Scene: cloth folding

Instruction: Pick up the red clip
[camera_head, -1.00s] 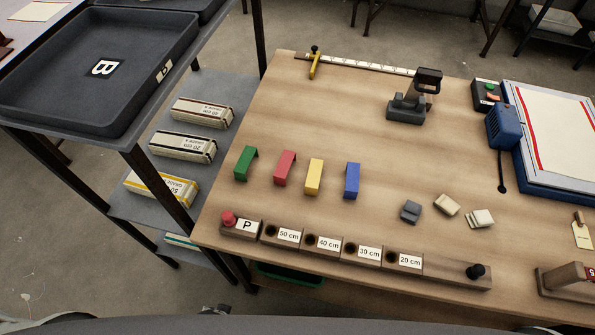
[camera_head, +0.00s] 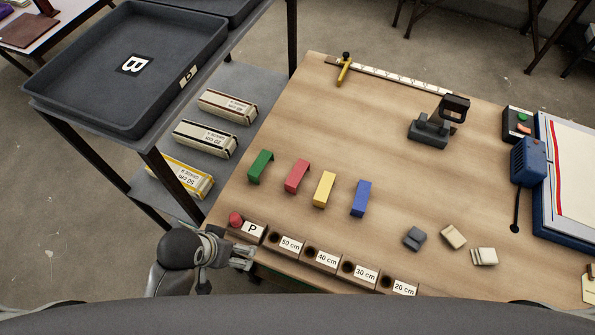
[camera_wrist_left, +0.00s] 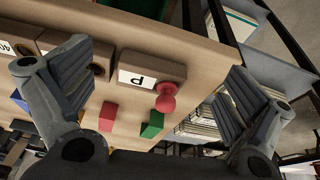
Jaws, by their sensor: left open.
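The red clip (camera_head: 297,176) is a small bent block on the wooden table, between the green clip (camera_head: 261,166) and the yellow clip (camera_head: 324,189). A blue clip (camera_head: 361,198) ends the row at the right. My left gripper (camera_head: 243,258) is at the table's front edge, beside the block labelled P, short of the clips. In the left wrist view its fingers (camera_wrist_left: 155,92) are spread wide with nothing held between them. The red clip (camera_wrist_left: 108,116) and green clip (camera_wrist_left: 152,124) show between the fingers, farther off. My right gripper is not in view.
A shelf with a black tray (camera_head: 130,65) stands at the left.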

